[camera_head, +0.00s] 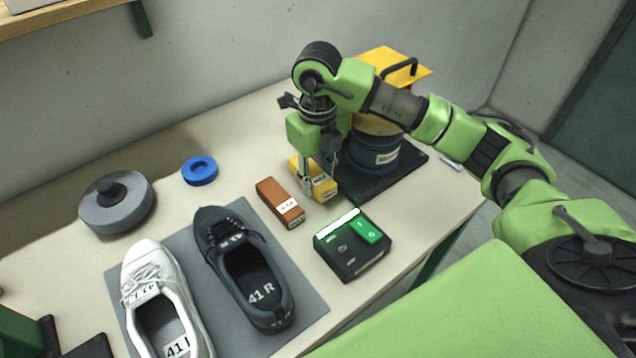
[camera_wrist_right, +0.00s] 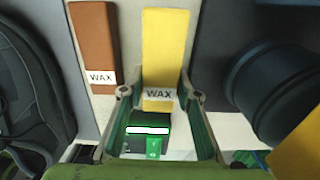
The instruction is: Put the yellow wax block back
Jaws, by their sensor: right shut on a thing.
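The yellow wax block (camera_head: 322,187) is at the right of the brown wax block (camera_head: 280,201) on the table in the head view. My right gripper (camera_head: 318,186) points down over the yellow block and is shut on it. In the right wrist view the yellow block (camera_wrist_right: 165,50), labelled WAX, lies between the two fingers of my right gripper (camera_wrist_right: 160,98). The brown block (camera_wrist_right: 95,45) lies parallel to it, a small gap apart. I cannot tell whether the yellow block touches the table. My left gripper does not show.
A black box with a green button (camera_head: 352,246) stands in front of the blocks. A dark blue drum (camera_head: 374,152) on a black base is close at the right. A grey mat (camera_head: 308,308) holds a dark shoe (camera_head: 240,262) and a white shoe (camera_head: 160,300). A blue ring (camera_head: 200,171) lies behind.

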